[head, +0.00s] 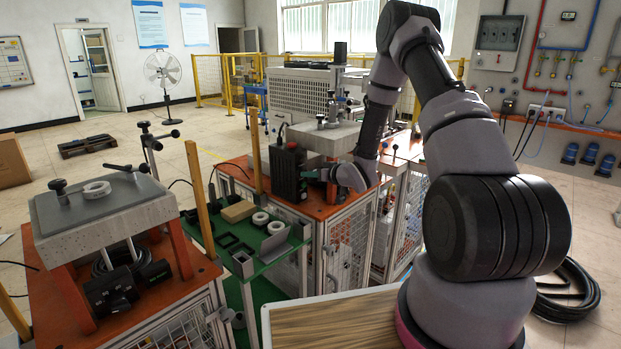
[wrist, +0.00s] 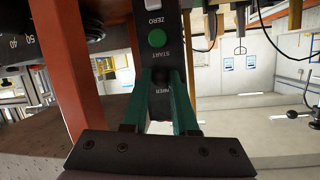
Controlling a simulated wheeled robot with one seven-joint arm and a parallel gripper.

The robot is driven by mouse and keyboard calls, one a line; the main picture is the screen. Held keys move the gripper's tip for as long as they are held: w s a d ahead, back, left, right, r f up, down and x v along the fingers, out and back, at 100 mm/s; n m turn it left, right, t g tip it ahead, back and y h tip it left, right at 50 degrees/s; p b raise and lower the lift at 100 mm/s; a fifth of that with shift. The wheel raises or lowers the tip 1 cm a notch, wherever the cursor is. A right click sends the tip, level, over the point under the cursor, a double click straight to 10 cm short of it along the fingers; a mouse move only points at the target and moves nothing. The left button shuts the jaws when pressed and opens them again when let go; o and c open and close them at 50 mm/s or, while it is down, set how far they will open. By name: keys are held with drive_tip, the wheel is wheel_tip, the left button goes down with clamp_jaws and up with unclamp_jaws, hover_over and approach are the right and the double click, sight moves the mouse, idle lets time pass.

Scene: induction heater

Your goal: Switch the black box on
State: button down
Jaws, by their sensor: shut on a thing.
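The black box (head: 287,172) stands upright on the orange-topped bench, in the middle of the head view. Its front panel fills the upper middle of the wrist view, with a green START button (wrist: 157,38), a ZERO label and a partly covered POWER label (wrist: 162,90). My gripper (head: 322,174) reaches the box from the right. In the wrist view, its green fingers (wrist: 161,75) converge on the panel at the power switch, between the START and POWER labels. They are shut on the switch, which they mostly hide, so its position cannot be told.
A wooden post (head: 255,152) stands just left of the box. A grey block (head: 325,138) sits behind it. A green table (head: 245,262) with small parts is at the front left. Another orange bench (head: 160,309) carries a grey plate. Open floor lies at the back left.

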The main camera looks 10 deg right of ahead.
drive_tip(key=shift+w+a+r+g+h, duration=0.1)
drive_tip(key=shift+r+g+h, duration=0.3)
drive_tip(key=shift+g+h, duration=0.35)
drive_tip(key=shift+w+a+r+g+h, duration=0.15)
drive_tip(key=shift+r+g+h, duration=0.3)
drive_tip(key=shift+g, duration=0.55)
drive_tip(key=shift+w+d+r+g+h, duration=0.1)
drive_tip(key=shift+r+g+h, duration=0.3)
drive_tip(key=shift+g+h, duration=0.35)
drive_tip(key=shift+a, duration=0.1)
drive_tip(key=c, duration=0.7)
unclamp_jaws()
drive_tip(key=shift+r, duration=0.1)
drive_tip(key=v, duration=1)
drive_tip(key=shift+d+r, duration=0.3)
drive_tip(key=shift+s, duration=0.15)
